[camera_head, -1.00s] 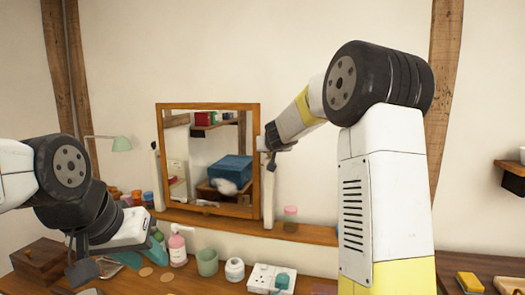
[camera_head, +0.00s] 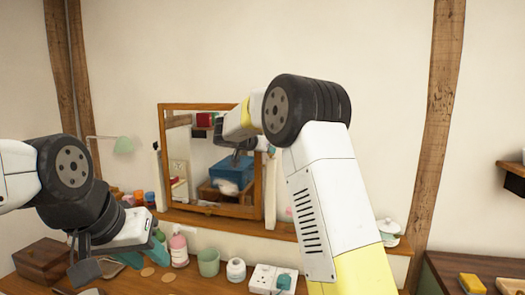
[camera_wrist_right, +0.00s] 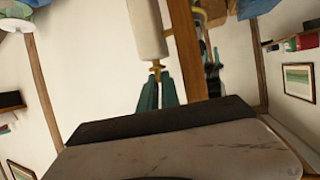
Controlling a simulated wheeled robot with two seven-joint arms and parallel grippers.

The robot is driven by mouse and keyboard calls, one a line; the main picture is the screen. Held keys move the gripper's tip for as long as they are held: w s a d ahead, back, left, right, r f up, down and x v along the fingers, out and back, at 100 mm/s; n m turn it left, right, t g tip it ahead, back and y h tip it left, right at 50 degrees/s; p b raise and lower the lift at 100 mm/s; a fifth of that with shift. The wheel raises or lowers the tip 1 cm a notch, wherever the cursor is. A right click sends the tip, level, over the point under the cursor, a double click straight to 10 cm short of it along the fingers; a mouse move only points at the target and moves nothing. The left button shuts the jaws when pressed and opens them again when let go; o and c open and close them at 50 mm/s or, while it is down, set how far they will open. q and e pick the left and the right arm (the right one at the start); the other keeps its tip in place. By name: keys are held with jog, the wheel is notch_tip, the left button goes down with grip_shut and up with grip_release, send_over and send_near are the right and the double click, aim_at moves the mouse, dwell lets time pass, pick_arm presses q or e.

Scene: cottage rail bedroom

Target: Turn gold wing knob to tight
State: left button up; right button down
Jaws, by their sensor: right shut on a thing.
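The gold wing knob (camera_wrist_right: 156,70) shows in the right wrist view at the end of a white post (camera_wrist_right: 147,28), beside the mirror's wooden frame. My right gripper's teal fingers (camera_wrist_right: 158,92) are shut on the knob. In the head view my right gripper (camera_head: 270,149) is at the top of the mirror's right post (camera_head: 270,195); the knob is too small to tell there.
A pink bottle (camera_head: 178,250), a green cup (camera_head: 208,264), a white jar (camera_head: 235,270) and a socket block (camera_head: 263,279) stand below the mirror. A wooden box (camera_head: 42,260) is at far left. A lidded pot (camera_head: 388,229) stands on the shelf at right.

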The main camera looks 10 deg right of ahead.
jog(key=shift+w+a+f+m+g+h, duration=0.1)
jog(key=shift+w+f+m+g+h, duration=0.05)
jog(key=shift+m+g+h, duration=0.55)
jog(key=shift+w+a+f+m+g+h, duration=0.1)
jog(key=shift+m+g+h, duration=0.4)
jog(key=shift+m+g, duration=0.35)
jog(key=shift+m, duration=0.25)
jog(key=shift+f, duration=0.1)
jog(key=c, duration=1.6)
grip_release()
jog(key=shift+s, duration=0.1)
